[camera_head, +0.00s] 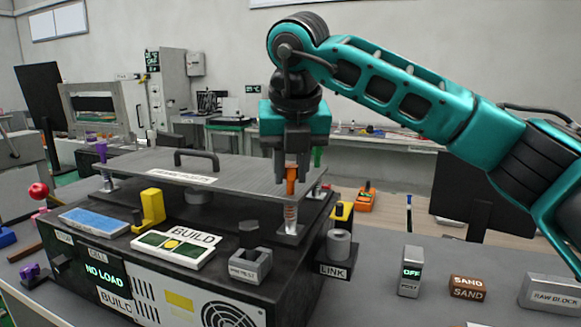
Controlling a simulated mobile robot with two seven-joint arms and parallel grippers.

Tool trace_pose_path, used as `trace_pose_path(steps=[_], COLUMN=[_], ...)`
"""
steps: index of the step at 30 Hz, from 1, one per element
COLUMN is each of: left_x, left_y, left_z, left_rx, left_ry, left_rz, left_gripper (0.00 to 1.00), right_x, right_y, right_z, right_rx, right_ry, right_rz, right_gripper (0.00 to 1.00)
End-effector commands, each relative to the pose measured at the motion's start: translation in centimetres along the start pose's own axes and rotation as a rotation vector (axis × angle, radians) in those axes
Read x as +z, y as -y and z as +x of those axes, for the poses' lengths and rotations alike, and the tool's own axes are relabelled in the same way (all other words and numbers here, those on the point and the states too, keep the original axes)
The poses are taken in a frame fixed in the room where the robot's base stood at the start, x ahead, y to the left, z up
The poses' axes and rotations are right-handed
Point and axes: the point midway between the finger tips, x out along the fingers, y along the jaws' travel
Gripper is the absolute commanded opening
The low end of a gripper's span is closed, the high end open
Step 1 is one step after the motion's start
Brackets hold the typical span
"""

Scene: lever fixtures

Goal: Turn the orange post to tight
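The orange post (291,186) stands upright at the front right corner of the grey top plate, above a metal spring-like stem on a small base. My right gripper (292,176) points straight down over it, its dark fingers on either side of the post's top. Whether the fingers press on the post or stand slightly apart from it cannot be told. The fingers hide part of the post's upper end. A purple post (102,152) stands at the plate's far left corner and a green post (318,157) behind the gripper. My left gripper is not in view.
The plate (240,165) with a dark handle (196,160) lies over a black machine reading "NO LOAD". A yellow block (152,206), a "BUILD" panel (172,246) and a grey socket (250,265) sit in front. Right: "LINK" cylinder (339,246), "OFF" box (411,271), brown "SAND" block (468,287).

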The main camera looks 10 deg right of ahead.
Motion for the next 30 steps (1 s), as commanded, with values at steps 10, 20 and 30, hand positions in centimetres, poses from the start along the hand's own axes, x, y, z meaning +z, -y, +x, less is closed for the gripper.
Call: trace_pose_path(steps=[10, 20, 30], left_x=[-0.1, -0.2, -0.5], left_y=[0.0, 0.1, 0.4], left_z=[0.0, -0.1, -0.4], left_rx=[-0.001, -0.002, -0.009], left_ry=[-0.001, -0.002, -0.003], left_rz=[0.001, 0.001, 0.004], left_gripper=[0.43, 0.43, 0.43], right_x=[0.0, 0.1, 0.1], right_y=[0.0, 0.0, 0.0], right_z=[0.0, -2.2, -9.6], right_rx=[0.0, 0.001, 0.002], right_ry=[0.0, 0.002, 0.003], right_rz=[-0.002, -0.002, -0.001], right_gripper=[0.5, 0.5, 0.5])
